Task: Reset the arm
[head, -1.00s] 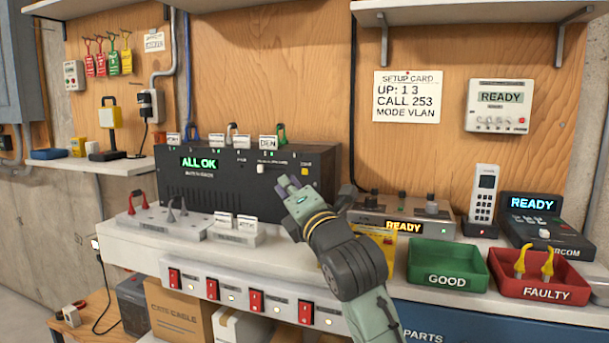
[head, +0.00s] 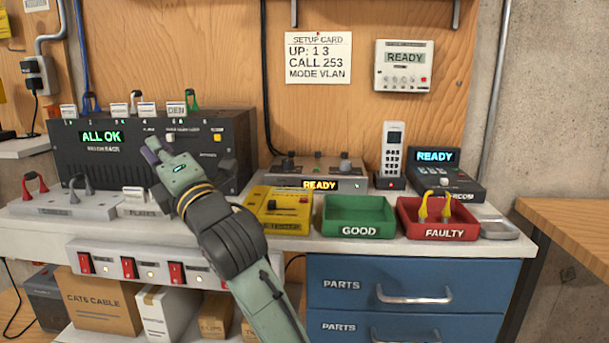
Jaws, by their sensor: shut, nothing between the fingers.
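My gripper (head: 152,149) is shut and empty. It is at the end of my raised arm, which reaches up from the bottom middle of the head view. The gripper tip shows in front of the right part of a black switch box (head: 75,165) whose screen reads "ALL OK". I cannot tell whether it touches the box. The arm hides part of the bench and of the box's lower right.
A yellow tester (head: 283,222), a green GOOD tray (head: 345,228) and a red FAULTY tray (head: 408,222) with yellow plugs stand right of my arm. Red-switched outlets (head: 128,268) line the bench front. A grey unit (head: 270,178) reading "READY" and a phone (head: 393,150) stand behind.

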